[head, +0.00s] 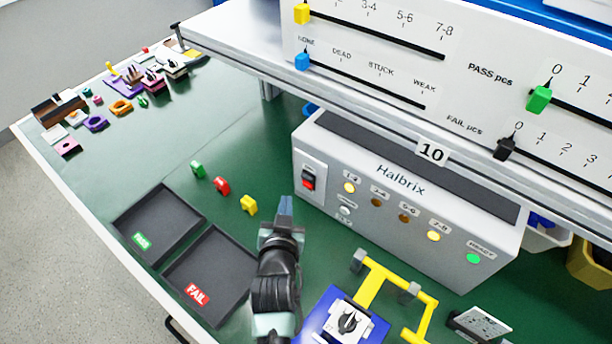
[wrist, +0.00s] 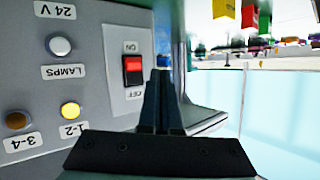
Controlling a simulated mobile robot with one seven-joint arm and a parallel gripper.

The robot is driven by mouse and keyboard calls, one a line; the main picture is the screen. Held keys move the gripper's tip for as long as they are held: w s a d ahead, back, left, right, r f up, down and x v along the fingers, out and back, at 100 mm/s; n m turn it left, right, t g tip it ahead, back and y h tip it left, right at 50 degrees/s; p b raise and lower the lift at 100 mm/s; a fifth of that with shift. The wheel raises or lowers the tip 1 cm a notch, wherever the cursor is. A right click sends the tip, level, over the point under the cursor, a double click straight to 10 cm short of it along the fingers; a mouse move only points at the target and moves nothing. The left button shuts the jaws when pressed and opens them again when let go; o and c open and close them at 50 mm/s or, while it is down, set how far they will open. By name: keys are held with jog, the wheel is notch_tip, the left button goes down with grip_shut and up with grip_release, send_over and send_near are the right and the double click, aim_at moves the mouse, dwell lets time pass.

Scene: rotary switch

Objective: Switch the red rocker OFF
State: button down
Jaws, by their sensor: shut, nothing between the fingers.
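The red rocker (head: 308,180) sits on a white plate at the left end of the grey Halbrix box (head: 400,196). In the wrist view, which is upside down, the rocker (wrist: 133,70) lies between the ON label at the picture's top and the OFF label below. Its bright red part is toward ON, with a darker part toward OFF. My gripper (head: 286,206) is shut and empty, pointing up in the head view, left of and below the rocker. In the wrist view its fingertips (wrist: 161,78) appear just right of the switch plate; they look apart from the rocker.
Lamps 1-2 (head: 349,187) and 7-8 (head: 433,236) glow yellow; READY (head: 473,258) is green. A shelf with sliders (head: 432,152) overhangs the box. PASS (head: 160,222) and FAIL (head: 212,272) trays lie left; a blue fixture (head: 345,318) stands in front.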

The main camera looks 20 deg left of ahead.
jog(key=shift+w+d+r, duration=0.1)
jog(key=shift+w+d, duration=0.1)
jog(key=shift+w, duration=0.4)
jog(key=shift+w+d+r, duration=0.1)
jog(key=shift+w+d, duration=0.15)
jog(key=shift+w, duration=0.3)
jog(key=shift+w+d+r, duration=0.1)
jog(key=shift+w+d, duration=0.1)
jog(key=shift+w, duration=0.4)
jog(key=shift+w, duration=0.1)
dwell(0.6)
jog(key=shift+w+d, duration=0.15)
jog(key=shift+w, duration=0.15)
jog(key=shift+w+d, duration=0.1)
jog(key=shift+w, duration=0.2)
dwell(0.7)
jog(key=shift+s, duration=0.15)
jog(key=shift+s+a, duration=0.3)
jog(key=shift+s, duration=0.3)
jog(key=shift+s+a+f+p, duration=0.15)
jog(key=shift+s+a, duration=0.15)
jog(key=shift+s, duration=0.5)
jog(key=shift+s+a+f+p, duration=0.1)
jog(key=shift+s+a, duration=0.15)
jog(key=shift+s, duration=0.5)
jog(key=shift+s+a+f+p, duration=0.15)
jog(key=shift+s+a, duration=0.15)
jog(key=shift+s, duration=0.5)
